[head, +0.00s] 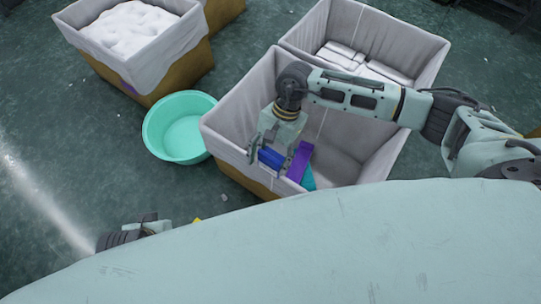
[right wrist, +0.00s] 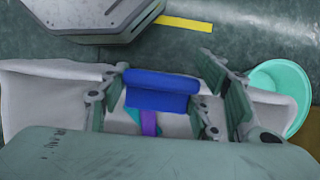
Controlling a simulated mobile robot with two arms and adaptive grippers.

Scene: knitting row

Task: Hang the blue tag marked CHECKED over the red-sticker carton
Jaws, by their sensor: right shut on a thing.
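A blue tag (head: 270,158) is gripped between the fingers of my right gripper (head: 268,150), over the near wall of the nearer lined carton (head: 225,148). In the right wrist view the blue tag (right wrist: 160,90) looks folded, with two panels, between the fingers (right wrist: 165,95). No lettering is readable. I cannot tell whether the tag touches the rim. A purple strip (head: 300,160) and a teal strip (head: 308,178) show beside it at the same wall. No red sticker is visible on any carton. Part of my left arm shows at the lower left; its fingers do not show.
A second lined carton (head: 432,62) with pale folded contents adjoins behind. Another carton (head: 175,62), full of white material, stands at upper left. A mint-green basin (head: 180,125) sits on the floor left of the nearer carton. Open floor lies at the left.

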